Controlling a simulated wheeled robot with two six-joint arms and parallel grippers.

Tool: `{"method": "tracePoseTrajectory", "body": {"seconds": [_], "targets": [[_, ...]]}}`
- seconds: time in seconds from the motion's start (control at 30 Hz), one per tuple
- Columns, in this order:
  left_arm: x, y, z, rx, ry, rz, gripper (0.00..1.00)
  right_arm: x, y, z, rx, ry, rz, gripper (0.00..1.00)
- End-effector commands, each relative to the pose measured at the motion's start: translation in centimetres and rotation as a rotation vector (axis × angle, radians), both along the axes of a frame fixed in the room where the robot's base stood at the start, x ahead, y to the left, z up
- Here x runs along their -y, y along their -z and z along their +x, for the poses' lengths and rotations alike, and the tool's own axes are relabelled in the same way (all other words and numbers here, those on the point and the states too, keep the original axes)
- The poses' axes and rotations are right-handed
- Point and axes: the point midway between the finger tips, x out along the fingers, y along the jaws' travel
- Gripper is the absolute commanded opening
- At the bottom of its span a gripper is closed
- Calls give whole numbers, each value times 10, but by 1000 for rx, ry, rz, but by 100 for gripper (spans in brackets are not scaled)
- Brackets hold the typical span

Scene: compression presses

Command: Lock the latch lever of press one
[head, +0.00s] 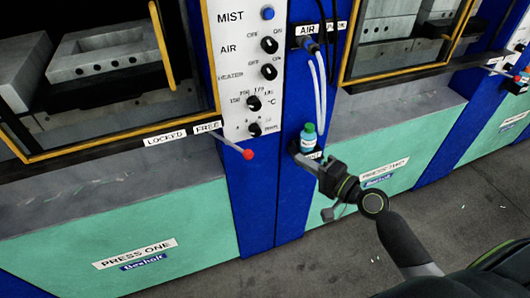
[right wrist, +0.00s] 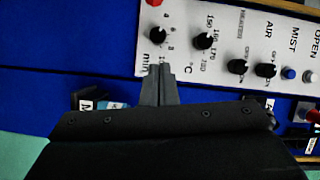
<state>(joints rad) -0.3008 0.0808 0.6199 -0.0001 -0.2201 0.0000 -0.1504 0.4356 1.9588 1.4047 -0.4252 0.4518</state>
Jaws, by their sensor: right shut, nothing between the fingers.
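The latch lever of press one (head: 248,154) is a thin rod with a red ball. It points right and down from the frame's lower edge, at the FREE label (head: 207,127) end, away from the LOCKED label (head: 165,139). A red ball, apparently the same lever's (right wrist: 157,4), is cut by the top edge of the right wrist view. My right gripper (head: 302,158) is right of the ball and apart from it, below the green-capped bottle. Its fingers (right wrist: 158,85) are shut and empty. My left gripper is not in view.
The control panel (head: 235,90) with dark knobs stands above the lever. A green-capped bottle (head: 308,138) is in a holder on the blue post, close to my right gripper. Pale hoses (head: 320,85) hang above it. Press two's green front (head: 420,150) lies right. The floor in front is mostly clear.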

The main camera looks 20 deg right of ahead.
Motion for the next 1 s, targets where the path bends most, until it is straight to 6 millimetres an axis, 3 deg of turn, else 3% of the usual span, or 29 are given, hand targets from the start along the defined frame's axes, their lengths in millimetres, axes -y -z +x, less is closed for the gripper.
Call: {"method": "tracePoseTrajectory", "body": {"seconds": [0.27,0.73,1.0], "targets": [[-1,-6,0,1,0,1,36,-6,-1,12,1,2,1,0],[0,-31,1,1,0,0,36,-48,3,93,-1,0,3,0],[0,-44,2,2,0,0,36,-78,11,82,-2,1,1,0]]}}
